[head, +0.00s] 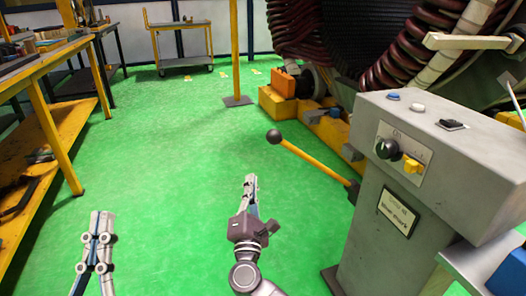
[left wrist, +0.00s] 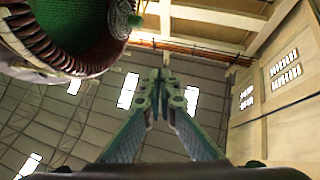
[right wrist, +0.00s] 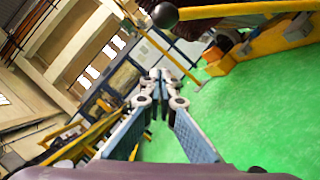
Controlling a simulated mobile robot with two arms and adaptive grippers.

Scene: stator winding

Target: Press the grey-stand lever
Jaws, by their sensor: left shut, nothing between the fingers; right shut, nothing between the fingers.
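The grey stand (head: 400,190) is at the right in the head view, with a control panel on its sloped side. Its lever (head: 315,161) is a yellow bar with a black ball at its free end, sticking out to the left and slightly raised. My right gripper (head: 251,180) is shut and empty, to the left of the lever and apart from it. In the right wrist view the lever (right wrist: 235,9) crosses the top, with its ball above the shut fingertips (right wrist: 160,75). My left gripper (head: 102,216) is shut and empty at the lower left, far from the lever; its fingers (left wrist: 163,75) show in the left wrist view.
A large stator with dark red windings (head: 330,40) stands behind the stand. A yellow workbench (head: 50,65) runs along the left. A yellow post (head: 235,50) and a cart (head: 180,62) are further back. The green floor (head: 170,150) between is clear.

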